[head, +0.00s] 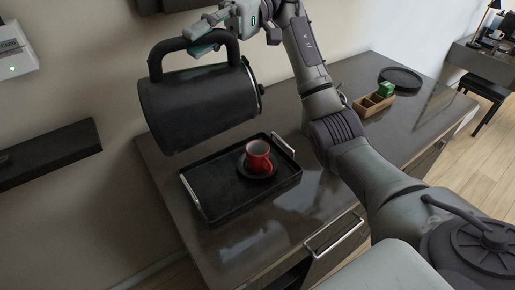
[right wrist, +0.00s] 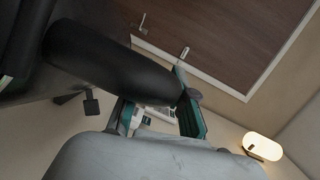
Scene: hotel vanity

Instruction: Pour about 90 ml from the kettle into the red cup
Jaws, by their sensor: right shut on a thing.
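The black kettle (head: 197,107) hangs in the air above the back left of the vanity, slightly tilted in the head view. My right gripper (head: 208,43) is shut on its handle. The handle also shows dark and close up in the right wrist view (right wrist: 112,62), with the gripper's fingers (right wrist: 160,118) beside it. The red cup (head: 258,155) stands upright on a dark saucer (head: 258,172) on the black tray (head: 221,205). The kettle is above and to the left of the cup, apart from it. The cup's contents cannot be made out. My left gripper is not in view.
The dark vanity top (head: 330,200) is clear in front of and right of the tray. A wooden box (head: 374,104) with a green packet and a round black tray (head: 400,78) are at the right. A dark shelf (head: 48,153) juts from the left wall.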

